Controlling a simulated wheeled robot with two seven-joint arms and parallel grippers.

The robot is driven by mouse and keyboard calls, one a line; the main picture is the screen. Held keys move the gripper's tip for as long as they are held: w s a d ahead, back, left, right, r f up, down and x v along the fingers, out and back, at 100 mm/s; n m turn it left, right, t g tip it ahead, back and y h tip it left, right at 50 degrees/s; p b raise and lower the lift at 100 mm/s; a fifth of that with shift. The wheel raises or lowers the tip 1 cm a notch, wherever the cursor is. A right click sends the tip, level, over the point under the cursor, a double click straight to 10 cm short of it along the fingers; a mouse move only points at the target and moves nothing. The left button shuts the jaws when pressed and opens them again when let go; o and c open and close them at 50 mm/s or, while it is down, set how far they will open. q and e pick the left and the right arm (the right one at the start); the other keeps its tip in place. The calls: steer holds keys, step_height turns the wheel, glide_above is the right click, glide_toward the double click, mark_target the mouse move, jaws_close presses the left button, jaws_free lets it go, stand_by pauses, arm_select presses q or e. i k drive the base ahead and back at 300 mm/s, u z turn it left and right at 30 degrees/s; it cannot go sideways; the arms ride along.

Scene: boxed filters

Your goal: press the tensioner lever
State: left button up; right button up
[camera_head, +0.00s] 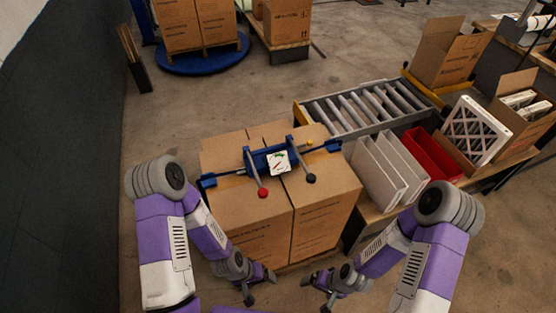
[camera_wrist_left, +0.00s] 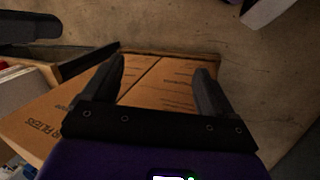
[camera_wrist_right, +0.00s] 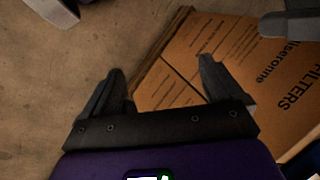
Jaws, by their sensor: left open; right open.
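A blue strapping tensioner (camera_head: 268,161) lies across the top of the cardboard boxes (camera_head: 300,204) in the head view. It has a white dial gauge (camera_head: 279,162) in its middle. One grey lever ends in a red knob (camera_head: 263,193) at left, another in a black knob (camera_head: 311,178) at right. My left gripper (camera_head: 261,289) is open and empty, low in front of the boxes. My right gripper (camera_head: 314,293) is open and empty to its right. Both are apart from the tensioner. The wrist views show box sides between and beyond the fingers, and no tensioner.
A roller conveyor (camera_head: 366,107) stands behind the boxes at right. White filters (camera_head: 390,168), a red bin (camera_head: 432,153) and an open carton (camera_head: 524,112) fill the right-hand bench. A blue round platform (camera_head: 202,57) with boxes is at the back. Floor left of the boxes is clear.

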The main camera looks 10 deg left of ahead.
mark_target(311, 178)
steer(key=k, duration=1.35)
steer(key=u, duration=0.85)
steer(key=i, duration=1.7)
steer(key=z, duration=0.7)
